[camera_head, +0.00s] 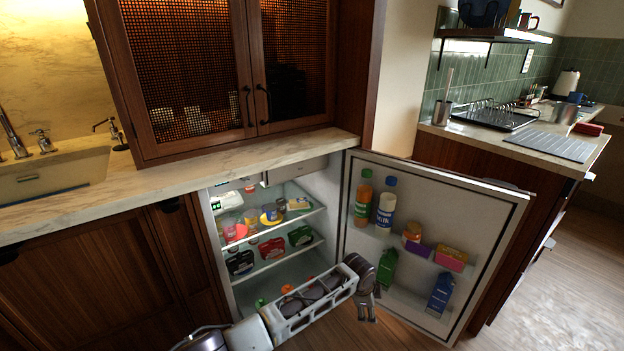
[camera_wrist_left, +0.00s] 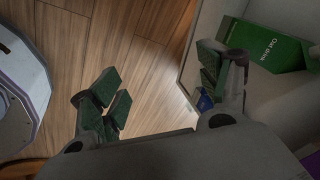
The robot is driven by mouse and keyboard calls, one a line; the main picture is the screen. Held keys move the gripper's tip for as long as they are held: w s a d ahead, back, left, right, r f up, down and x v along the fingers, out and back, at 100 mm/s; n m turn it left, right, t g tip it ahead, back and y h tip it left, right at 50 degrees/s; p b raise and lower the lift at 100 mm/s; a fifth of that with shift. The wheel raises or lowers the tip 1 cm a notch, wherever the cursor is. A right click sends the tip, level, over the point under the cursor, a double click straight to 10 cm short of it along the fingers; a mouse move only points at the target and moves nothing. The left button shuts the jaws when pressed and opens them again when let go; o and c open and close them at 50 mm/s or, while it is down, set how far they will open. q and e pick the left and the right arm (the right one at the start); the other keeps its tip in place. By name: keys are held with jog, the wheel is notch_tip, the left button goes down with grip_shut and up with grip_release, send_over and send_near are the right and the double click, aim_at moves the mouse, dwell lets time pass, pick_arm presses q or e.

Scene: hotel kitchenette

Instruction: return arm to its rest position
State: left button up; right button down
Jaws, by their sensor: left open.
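My left arm comes in from the bottom of the head view and reaches across the front of the open fridge. My left gripper (camera_head: 367,308) hangs in front of the fridge door's inner side, fingers pointing down. In the left wrist view the left gripper (camera_wrist_left: 165,95) has its two green-padded fingers wide apart, with only wood floor between them. It holds nothing. My right gripper is in neither view.
The fridge door (camera_head: 490,215) stands wide open to the right, with bottles and cartons on its racks. A green carton (camera_wrist_left: 275,48) is close beside the gripper's right finger. Fridge shelves (camera_head: 285,235) hold packaged food. Wood floor (camera_head: 560,290) is clear at right.

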pick_arm(q)
jog(key=w+d+r+n+t+h, duration=0.2)
jog(key=d+r+n+h, duration=0.15)
jog(key=r, duration=0.75)
jog(key=w+d+r+n+t+h, duration=0.1)
jog(key=d+r+n+t+h, duration=0.2)
jog(key=r, duration=0.9)
jog(key=a+r+n+t+b, duration=0.4)
jog(key=a+n, duration=0.3)
jog(key=a, duration=0.8)
jog(key=s+a+f+n+y+b, duration=0.1)
jog(key=s+a+f+n+y, duration=0.1)
jog(key=s+a+f, duration=0.5)
jog(key=s+a+f+n+y+b, duration=0.2)
jog(key=a+f, duration=0.9)
jog(key=s+a+f+g+b, duration=0.1)
jog(key=s+a+f+g, duration=0.1)
jog(key=s+f, duration=0.8)
jog(key=s+a+f+n+g+b, duration=0.1)
jog(key=s+f+g, duration=0.1)
jog(key=s+f, duration=0.8)
notch_tip(320, 180, down, 3)
jog(key=shift+s+a+f+g+y, duration=0.15)
jog(key=shift+s+a+g+y, duration=0.1)
jog(key=shift+a+g+y, duration=0.15)
